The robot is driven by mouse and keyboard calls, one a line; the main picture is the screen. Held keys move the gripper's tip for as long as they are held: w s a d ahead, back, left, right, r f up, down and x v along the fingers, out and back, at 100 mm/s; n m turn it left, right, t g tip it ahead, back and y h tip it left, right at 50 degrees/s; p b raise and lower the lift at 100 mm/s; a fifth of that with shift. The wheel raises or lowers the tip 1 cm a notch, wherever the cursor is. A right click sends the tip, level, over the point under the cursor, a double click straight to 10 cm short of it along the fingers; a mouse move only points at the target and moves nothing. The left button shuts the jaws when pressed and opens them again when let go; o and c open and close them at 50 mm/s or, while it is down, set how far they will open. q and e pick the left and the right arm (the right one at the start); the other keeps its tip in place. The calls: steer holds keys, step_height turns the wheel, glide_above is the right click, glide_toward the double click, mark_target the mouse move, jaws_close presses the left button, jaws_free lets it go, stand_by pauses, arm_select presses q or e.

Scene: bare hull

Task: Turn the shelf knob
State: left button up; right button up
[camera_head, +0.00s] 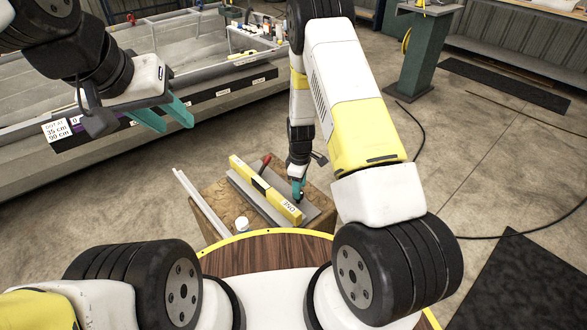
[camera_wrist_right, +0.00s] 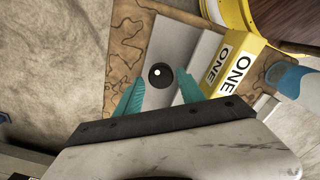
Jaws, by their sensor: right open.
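The knob (camera_wrist_right: 160,76) is a small round black knob with a bright spot, set on a light grey metal plate (camera_wrist_right: 185,42). In the right wrist view it sits between the two teal fingers of my right gripper (camera_wrist_right: 160,84), with a visible gap on each side. In the head view my right gripper (camera_head: 299,188) points down at the near right end of the grey metal piece, and the fingers mostly hide the knob. My left gripper (camera_head: 164,114) hangs empty at the upper left, its teal fingers apart, far from the knob.
A yellow bar (camera_head: 262,187) labelled ONE lies beside the knob on a chipboard-topped stand (camera_head: 212,196). A white round item (camera_head: 242,223) and a red-handled item (camera_head: 266,160) are near it. A long grey hull (camera_head: 215,75) stands behind.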

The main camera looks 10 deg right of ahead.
steer(key=shift+f, duration=1.2)
jaws_close()
steer(key=shift+m, duration=0.3)
